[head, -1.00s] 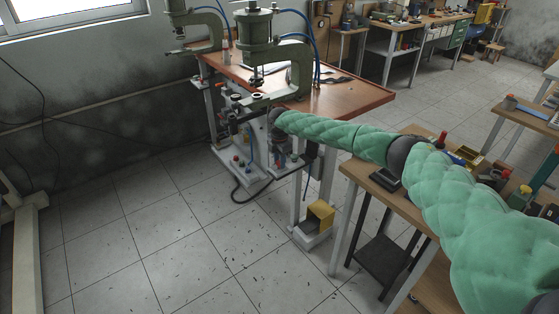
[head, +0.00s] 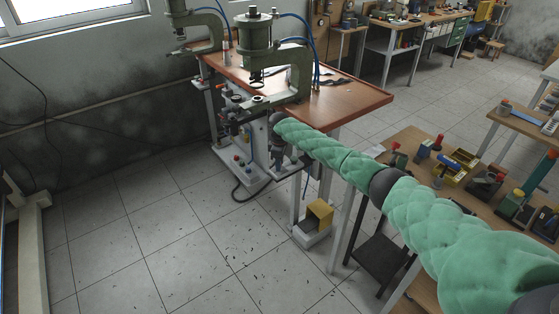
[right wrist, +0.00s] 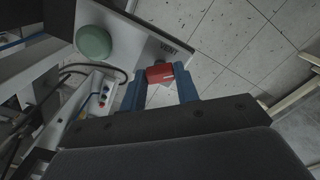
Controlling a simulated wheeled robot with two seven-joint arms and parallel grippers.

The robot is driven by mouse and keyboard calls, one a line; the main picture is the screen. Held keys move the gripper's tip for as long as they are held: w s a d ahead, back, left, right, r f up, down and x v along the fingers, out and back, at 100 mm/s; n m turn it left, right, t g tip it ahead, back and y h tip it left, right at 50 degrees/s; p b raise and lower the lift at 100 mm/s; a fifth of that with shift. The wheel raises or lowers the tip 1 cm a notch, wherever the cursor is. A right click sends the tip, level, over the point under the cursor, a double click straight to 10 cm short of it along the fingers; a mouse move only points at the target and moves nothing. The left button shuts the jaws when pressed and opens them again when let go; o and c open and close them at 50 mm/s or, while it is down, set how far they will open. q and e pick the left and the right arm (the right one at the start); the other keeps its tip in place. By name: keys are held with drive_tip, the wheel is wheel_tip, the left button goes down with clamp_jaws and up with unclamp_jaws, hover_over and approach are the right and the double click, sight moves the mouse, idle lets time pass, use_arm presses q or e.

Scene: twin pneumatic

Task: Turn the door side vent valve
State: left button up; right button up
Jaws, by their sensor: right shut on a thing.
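The red vent valve handle (right wrist: 160,73) sits beside a pale plate (right wrist: 135,33) lettered "VENT" in the right wrist view. My right gripper (right wrist: 162,84) has its two blue fingers on either side of the red handle and is shut on it. In the head view my right gripper (head: 277,158) is at the near side of the press bench, below the tabletop, small and dark. The handle cannot be made out there. My left gripper is not in view.
A green round knob (right wrist: 94,42) is on the plate near the handle. The press bench (head: 345,101) carries two green presses. A yellow pedal box (head: 319,212) stands below it. A wooden table (head: 415,150) with tools lies close to my right arm.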

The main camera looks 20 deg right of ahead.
drive_tip(key=m+p, duration=0.3)
drive_tip(key=m, duration=0.3)
drive_tip(key=shift+r, duration=0.2)
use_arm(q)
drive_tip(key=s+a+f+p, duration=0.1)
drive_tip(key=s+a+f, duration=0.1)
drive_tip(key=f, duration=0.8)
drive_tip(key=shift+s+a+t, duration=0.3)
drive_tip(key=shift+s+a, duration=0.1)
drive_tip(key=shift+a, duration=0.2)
use_arm(e)
drive_tip(key=shift+w+m, duration=0.1)
drive_tip(key=shift+m, duration=1)
drive_tip(key=o, duration=1)
drive_tip(key=shift+f, duration=0.1)
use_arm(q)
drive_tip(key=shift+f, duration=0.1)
